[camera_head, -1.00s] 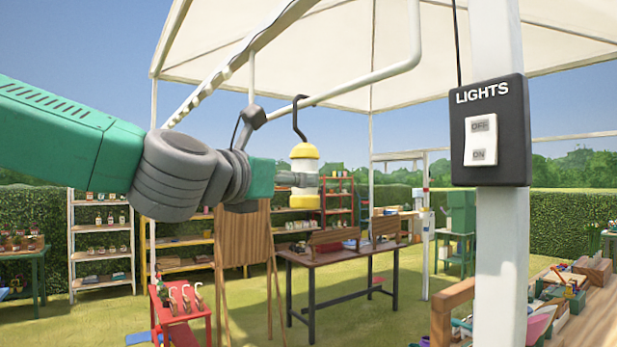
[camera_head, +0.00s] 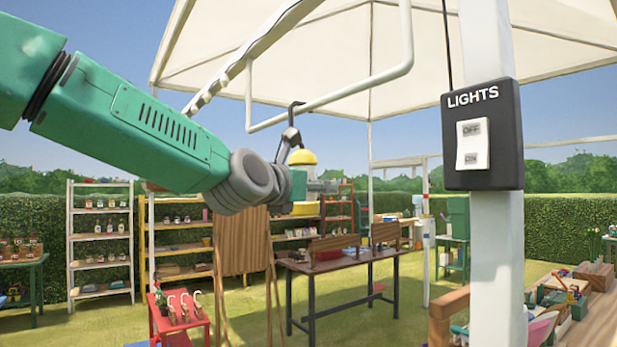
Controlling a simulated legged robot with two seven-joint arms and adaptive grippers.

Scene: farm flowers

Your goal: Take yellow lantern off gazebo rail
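The yellow lantern (camera_head: 303,158) is in the middle of the head view, upright, with a yellow cap, a yellow base and a dark hook (camera_head: 293,112) above it. The hook's top overlaps the white gazebo rail (camera_head: 340,92); I cannot tell whether it bears on it. My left arm comes in from the left, and my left gripper (camera_head: 311,186) is at the lantern's body. My arm's wrist hides part of the lantern and most of the gripper, so its fingers cannot be made out. My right gripper is not in view.
A white post with a black LIGHTS switch box (camera_head: 483,137) stands to the right. Below are a brown table (camera_head: 345,262), a wooden easel board (camera_head: 241,240) and a red stand (camera_head: 180,322). Shelves (camera_head: 100,238) line the hedge. Open air surrounds the rail.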

